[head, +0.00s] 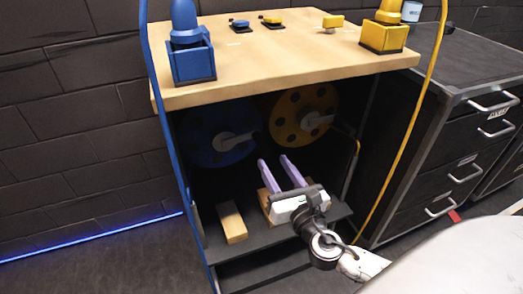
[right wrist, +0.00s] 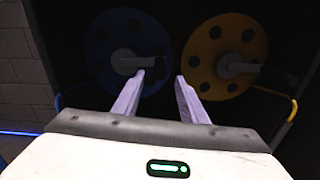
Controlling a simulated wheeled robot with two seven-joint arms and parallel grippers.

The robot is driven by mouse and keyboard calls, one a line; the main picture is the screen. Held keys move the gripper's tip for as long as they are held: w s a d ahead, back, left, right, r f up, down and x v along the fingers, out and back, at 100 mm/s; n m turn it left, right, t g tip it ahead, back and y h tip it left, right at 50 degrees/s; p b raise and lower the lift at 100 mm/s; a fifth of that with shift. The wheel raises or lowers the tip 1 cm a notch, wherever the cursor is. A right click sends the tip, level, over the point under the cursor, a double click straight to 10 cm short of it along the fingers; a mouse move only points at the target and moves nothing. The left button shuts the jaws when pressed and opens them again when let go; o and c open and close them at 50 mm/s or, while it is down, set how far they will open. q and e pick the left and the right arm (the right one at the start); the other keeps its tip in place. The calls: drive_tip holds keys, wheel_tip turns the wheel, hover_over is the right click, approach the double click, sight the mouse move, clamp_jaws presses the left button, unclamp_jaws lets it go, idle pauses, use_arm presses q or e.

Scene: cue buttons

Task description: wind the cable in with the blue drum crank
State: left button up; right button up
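The blue drum (head: 213,140) hangs in the dark left half of the cabinet, with a grey crank (head: 236,141) on its face. The drum (right wrist: 108,42) and its crank (right wrist: 133,62) also show in the right wrist view. The blue cable (head: 163,90) runs down the cabinet's left front edge. My right gripper (head: 273,158) is open and empty, its two purple fingers pointing into the cabinet below the drums. In the right wrist view the gripper (right wrist: 158,80) has its left fingertip close below the blue crank's handle; I cannot tell if they touch. My left gripper is not in view.
A yellow drum (head: 303,112) with its own crank (head: 318,121) is to the right of the blue one. A yellow cable (head: 408,130) hangs at the right. Wooden blocks (head: 231,222) lie on the shelf. Drawers (head: 460,150) stand to the right.

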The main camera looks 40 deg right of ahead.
sight(261, 143)
drive_tip(key=x, duration=1)
drive_tip(key=shift+a+r+b, duration=0.1)
drive_tip(key=shift+b, duration=0.25)
drive_tip(key=shift+c, duration=0.5)
clamp_jaws()
